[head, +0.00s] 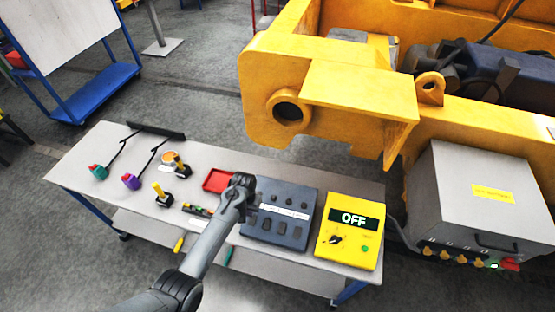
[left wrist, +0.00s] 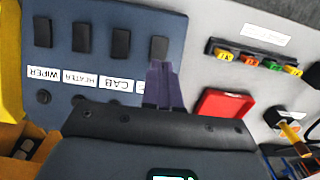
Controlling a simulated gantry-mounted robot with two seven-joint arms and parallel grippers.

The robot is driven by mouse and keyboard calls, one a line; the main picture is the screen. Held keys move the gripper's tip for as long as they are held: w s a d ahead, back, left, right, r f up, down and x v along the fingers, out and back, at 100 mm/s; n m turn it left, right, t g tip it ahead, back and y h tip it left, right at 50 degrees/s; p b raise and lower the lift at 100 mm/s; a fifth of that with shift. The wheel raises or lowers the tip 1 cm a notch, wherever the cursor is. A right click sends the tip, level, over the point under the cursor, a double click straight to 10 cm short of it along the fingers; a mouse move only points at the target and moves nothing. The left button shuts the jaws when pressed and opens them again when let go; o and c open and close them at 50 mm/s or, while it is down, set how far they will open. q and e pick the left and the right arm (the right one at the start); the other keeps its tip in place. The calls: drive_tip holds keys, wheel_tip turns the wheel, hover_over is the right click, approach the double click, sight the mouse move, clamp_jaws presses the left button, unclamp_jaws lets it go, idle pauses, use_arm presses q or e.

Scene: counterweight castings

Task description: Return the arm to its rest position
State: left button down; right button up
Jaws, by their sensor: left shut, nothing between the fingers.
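My left arm reaches in from the bottom of the head view, and its dark gripper (head: 250,202) is over the left edge of the dark blue-grey switch panel (head: 279,219). In the left wrist view the gripper's fingers (left wrist: 161,86) are together, with nothing between them. They are in front of the panel (left wrist: 84,22), near its row of dark switches and the labels WIPER, HEATER and CAB. I cannot tell whether the fingertips touch the panel. The wrist body hides the lower part of that view. My right gripper is not in view.
A yellow box (head: 349,231) reading OFF stands right of the panel. A red tray (head: 221,180), levers and small parts share the table (head: 102,142). A big yellow machine frame (head: 360,90) overhangs behind. A grey cabinet (head: 475,200) stands at right.

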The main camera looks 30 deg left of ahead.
use_arm(q)
drive_tip(key=s+f+g, duration=0.2)
drive_tip(key=s+f, duration=0.7)
drive_tip(key=s, duration=0.3)
drive_tip(key=s+d+m+y, duration=0.1)
drive_tip(key=s+d+m, duration=0.1)
drive_tip(key=s, duration=1)
drive_tip(key=s+d+r+m+t, duration=0.15)
drive_tip(key=s+d+r, duration=0.3)
drive_tip(key=r, duration=0.45)
drive_tip(key=w+d+r+t, duration=0.1)
drive_tip(key=d+r+t, duration=0.1)
drive_tip(key=r, duration=0.6)
drive_tip(key=w+d+r+m+t+h, duration=0.1)
drive_tip(key=d+r+t, duration=0.1)
drive_tip(key=r, duration=0.6)
drive_tip(key=shift+w+d, duration=0.25)
drive_tip(key=shift+d, duration=0.35)
